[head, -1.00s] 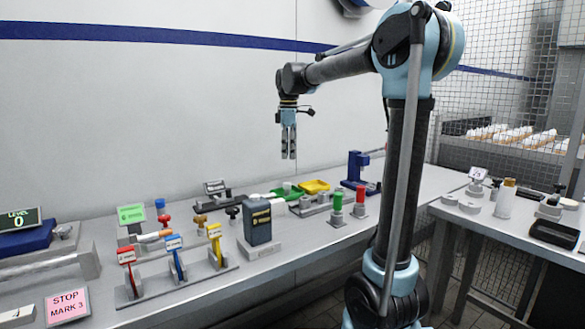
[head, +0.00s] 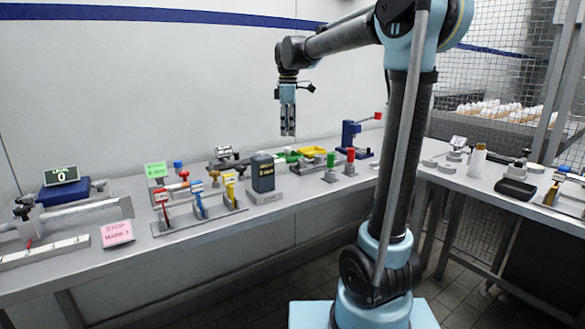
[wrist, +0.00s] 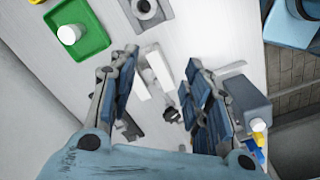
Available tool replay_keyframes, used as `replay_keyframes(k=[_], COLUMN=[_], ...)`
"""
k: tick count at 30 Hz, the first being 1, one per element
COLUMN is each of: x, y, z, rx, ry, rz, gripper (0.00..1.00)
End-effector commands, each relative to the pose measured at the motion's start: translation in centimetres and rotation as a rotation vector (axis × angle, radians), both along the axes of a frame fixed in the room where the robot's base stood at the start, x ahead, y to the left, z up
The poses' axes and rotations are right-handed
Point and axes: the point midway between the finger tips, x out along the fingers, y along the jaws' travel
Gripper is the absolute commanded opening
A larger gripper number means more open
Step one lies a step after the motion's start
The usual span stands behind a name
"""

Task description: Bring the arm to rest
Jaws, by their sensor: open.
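My gripper (head: 288,122) hangs pointing down from my raised arm, in front of the white wall and above the back of the long table (head: 300,196). It touches nothing. In the wrist view my gripper (wrist: 160,95) shows its two blue-padded fingers spread apart with nothing between them. Below the fingers lie the table top and a white block (wrist: 158,70).
Levers (head: 200,205), a dark box (head: 263,175), a yellow tray (head: 312,151), green and red posts (head: 350,158) and a blue press (head: 350,135) stand on the table below. A pink sign (head: 117,233) lies left. A second table (head: 450,178) stands right.

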Motion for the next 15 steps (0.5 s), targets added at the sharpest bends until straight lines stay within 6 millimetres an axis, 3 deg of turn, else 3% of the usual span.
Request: replay_keyframes(k=[11, 15], x=[-3.7, -6.1], y=[-4.7, -6.9], z=[-1.4, -2.5], rx=[0.01, 0.017], ry=[-0.023, -0.035], rz=[-0.188, -0.297], gripper=[0.44, 0.44])
